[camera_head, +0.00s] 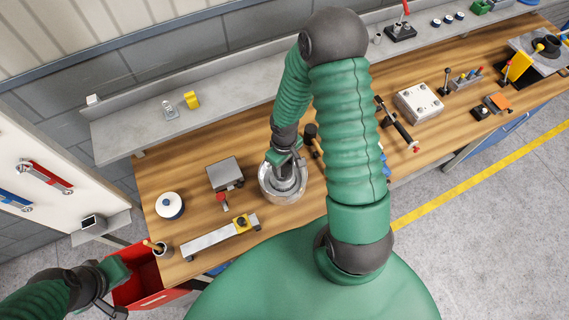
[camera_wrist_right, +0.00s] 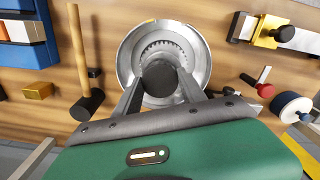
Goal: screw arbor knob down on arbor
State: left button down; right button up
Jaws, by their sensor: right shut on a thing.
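The arbor knob (camera_wrist_right: 160,77) is a dark round piece over the middle of a silver round metal housing (camera_wrist_right: 128,55) with a toothed ring inside. My right gripper (camera_wrist_right: 160,88) is shut on the knob, one finger on each side of it. In the head view my right gripper (camera_head: 285,165) points down into the housing (camera_head: 268,193), which sits on the wooden bench. The arbor under the knob is hidden, so I cannot tell how far down the knob sits. My left gripper (camera_head: 115,298) is at the lower left, away from the housing; its fingers do not show clearly.
A hammer (camera_wrist_right: 88,95) lies close beside the housing. A grey block (camera_head: 224,172), a white-topped round tin (camera_head: 170,205) and a metal bar with a yellow slider (camera_head: 215,236) are left of it. A red bin (camera_head: 135,285) stands below the bench's left end.

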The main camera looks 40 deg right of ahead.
jog(key=shift+a, duration=0.25)
jog(key=shift+d+f, duration=0.1)
jog(key=shift+f, duration=0.2)
dwell(0.4)
jog(key=o, duration=1.6)
jog(key=shift+c, duration=0.3)
